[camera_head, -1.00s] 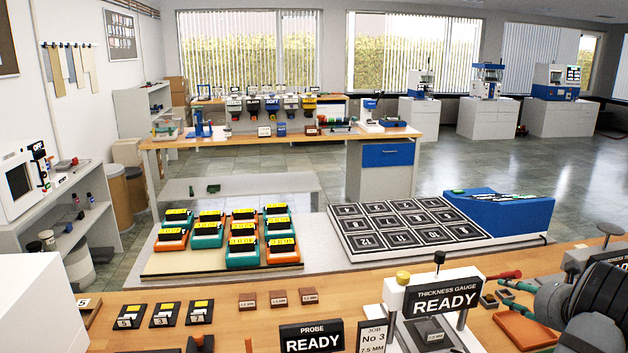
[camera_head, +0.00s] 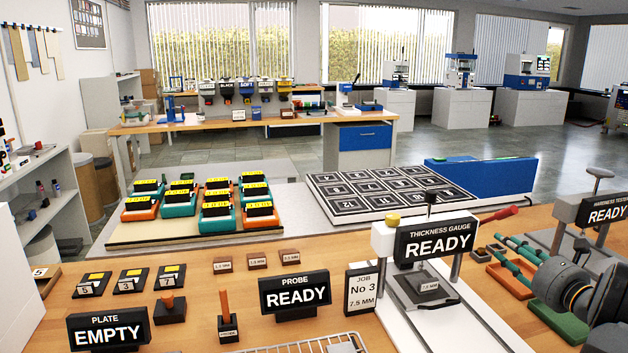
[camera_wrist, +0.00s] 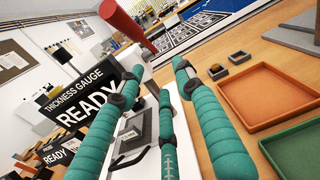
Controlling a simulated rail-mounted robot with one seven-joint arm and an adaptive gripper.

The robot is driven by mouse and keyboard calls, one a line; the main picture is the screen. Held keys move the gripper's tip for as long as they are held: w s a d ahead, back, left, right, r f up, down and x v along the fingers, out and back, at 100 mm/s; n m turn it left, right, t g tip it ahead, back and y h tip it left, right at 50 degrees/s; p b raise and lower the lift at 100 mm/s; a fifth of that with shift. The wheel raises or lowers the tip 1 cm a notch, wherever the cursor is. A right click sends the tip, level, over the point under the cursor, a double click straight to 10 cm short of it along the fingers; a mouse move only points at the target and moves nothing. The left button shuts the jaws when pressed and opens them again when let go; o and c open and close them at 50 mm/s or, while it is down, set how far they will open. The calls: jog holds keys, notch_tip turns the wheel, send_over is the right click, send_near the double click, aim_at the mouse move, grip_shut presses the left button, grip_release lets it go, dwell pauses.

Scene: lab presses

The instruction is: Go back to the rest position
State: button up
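My gripper (camera_head: 505,256) has teal, ribbed fingers and hangs over the right part of the near bench, right of the thickness gauge (camera_head: 436,241). In the wrist view my gripper (camera_wrist: 165,82) has its fingers spread, with nothing held between them. The thickness gauge reads READY and has a grey tile (camera_head: 430,287) on its base. It also shows in the wrist view (camera_wrist: 82,97), behind the fingers. The fingers hide part of the bench there.
An orange tray (camera_wrist: 265,92) and a green tray (camera_wrist: 300,150) lie beside the fingers. A red handle (camera_head: 499,214) sticks out near the gauge. The hardness tester (camera_head: 606,211) stands right. Signs read PROBE READY (camera_head: 295,292) and PLATE EMPTY (camera_head: 108,329).

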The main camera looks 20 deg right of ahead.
jog(key=s+a+b, duration=0.1)
jog(key=s, duration=0.9)
jog(key=shift+a+f+b, duration=0.2)
jog(key=shift+a+b, duration=0.15)
